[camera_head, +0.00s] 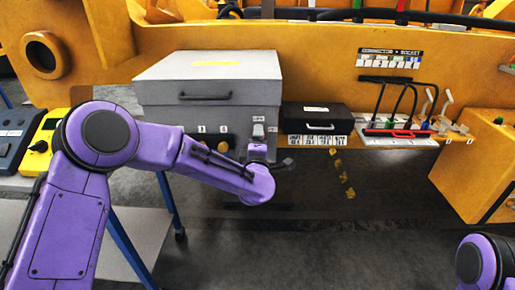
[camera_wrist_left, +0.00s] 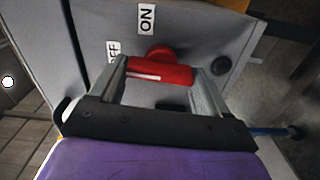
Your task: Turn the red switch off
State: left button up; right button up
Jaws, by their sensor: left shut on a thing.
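The red switch (camera_wrist_left: 160,71) is a red handle with a white line on it and a round red hub behind, on a grey panel in the left wrist view. The ON label (camera_wrist_left: 147,18) is above it and the partly covered OFF label (camera_wrist_left: 113,50) is to its left. My left gripper (camera_wrist_left: 161,76) has one finger on each side of the handle and is shut on it. In the head view my left gripper (camera_head: 262,158) is at the front of the grey box (camera_head: 206,85), and the red handle is hidden there. My right gripper is out of view.
A black case (camera_head: 318,117) stands right of the grey box. Further right is a connector and socket shelf (camera_head: 395,141) with cables. A yellow device (camera_head: 40,147) is at the left. Open floor lies below the left gripper.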

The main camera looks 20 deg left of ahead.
pick_arm(q)
jog(key=shift+n, duration=0.4)
jog(key=shift+b, duration=0.3)
jog(key=o, duration=1)
jog(key=b+v, duration=0.2)
jog(key=v, duration=0.8)
jog(key=shift+s, duration=0.25)
